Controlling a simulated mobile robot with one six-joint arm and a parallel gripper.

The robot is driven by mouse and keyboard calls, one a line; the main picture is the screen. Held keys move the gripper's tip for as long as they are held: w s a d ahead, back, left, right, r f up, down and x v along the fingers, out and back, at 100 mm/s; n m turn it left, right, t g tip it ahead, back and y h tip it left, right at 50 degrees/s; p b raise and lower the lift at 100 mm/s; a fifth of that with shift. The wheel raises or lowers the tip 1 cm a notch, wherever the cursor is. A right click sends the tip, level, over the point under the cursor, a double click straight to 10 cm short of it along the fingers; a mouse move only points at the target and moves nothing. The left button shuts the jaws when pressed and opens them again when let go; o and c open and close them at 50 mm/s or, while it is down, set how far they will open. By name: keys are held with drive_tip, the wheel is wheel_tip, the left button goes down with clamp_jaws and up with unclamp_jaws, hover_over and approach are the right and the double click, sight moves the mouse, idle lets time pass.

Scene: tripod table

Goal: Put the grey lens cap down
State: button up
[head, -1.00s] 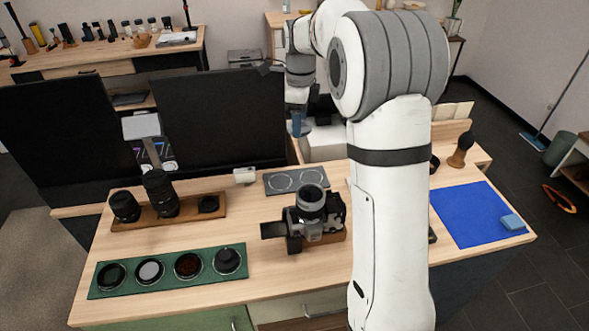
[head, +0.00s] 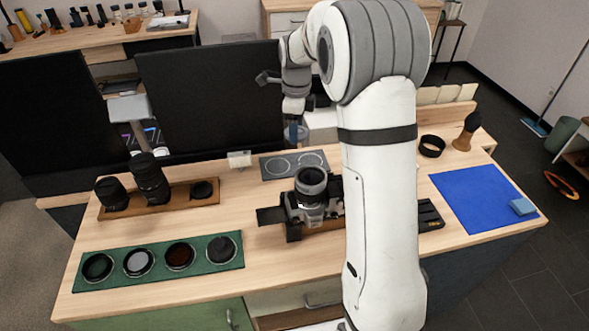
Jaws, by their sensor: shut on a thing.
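My gripper (head: 295,132) points down just behind the far edge of a dark grey mat with two ring outlines (head: 293,165). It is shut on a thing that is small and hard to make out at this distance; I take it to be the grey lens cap. The gripper appears above the surface, apart from the mat. Both rings on the mat look empty.
A camera (head: 311,196) stands in front of the mat. A small white block (head: 239,160) is left of it. A wooden tray with lenses (head: 172,207) and a green tray (head: 154,281) lie left. A blue cloth (head: 475,198) lies right. Monitors (head: 212,100) stand behind.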

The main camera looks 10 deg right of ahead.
sight(296, 170)
wheel_tip(296, 170, down, 13)
drive_tip(key=shift+r, duration=0.1)
idle(0.4)
drive_tip(key=shift+f, duration=0.2)
drive_tip(key=o, duration=1)
drive_tip(key=shift+o, duration=0.2)
drive_tip(key=shift+r, duration=0.1)
wheel_tip(296, 170, up, 12)
drive_tip(key=shift+r, duration=0.1)
